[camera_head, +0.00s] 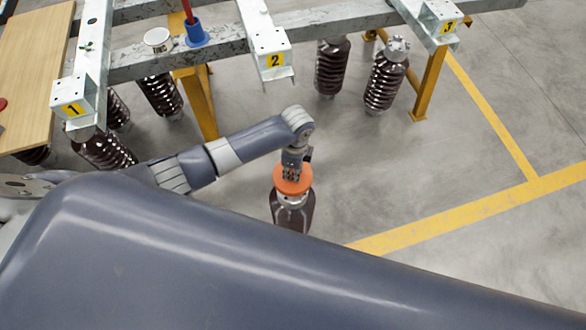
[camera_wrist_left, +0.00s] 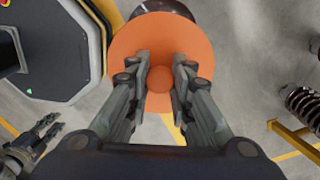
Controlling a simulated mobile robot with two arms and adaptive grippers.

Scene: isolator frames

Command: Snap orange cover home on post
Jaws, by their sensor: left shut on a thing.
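The orange cover (camera_head: 292,183) is a round disc at the top of a brown ribbed post (camera_head: 292,217) that stands on the floor. My left gripper (camera_head: 292,172) comes down on it from above. In the left wrist view, the left gripper's fingers (camera_wrist_left: 160,82) close around the small knob in the middle of the orange cover (camera_wrist_left: 125,45). A dark piece of the post (camera_wrist_left: 172,8) shows past the cover's far edge. The cover hides the seam with the post, so I cannot tell if it is fully seated. My right gripper (camera_wrist_left: 38,135) shows at the lower left of the wrist view.
A steel frame with numbered brackets 1, 2 (camera_head: 275,60) and 3 stands behind, on yellow legs (camera_head: 430,85). Several brown insulators (camera_head: 385,80) stand under it. A white cup (camera_head: 158,40) and a blue holder (camera_head: 196,33) sit on its beam. The floor at right is clear.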

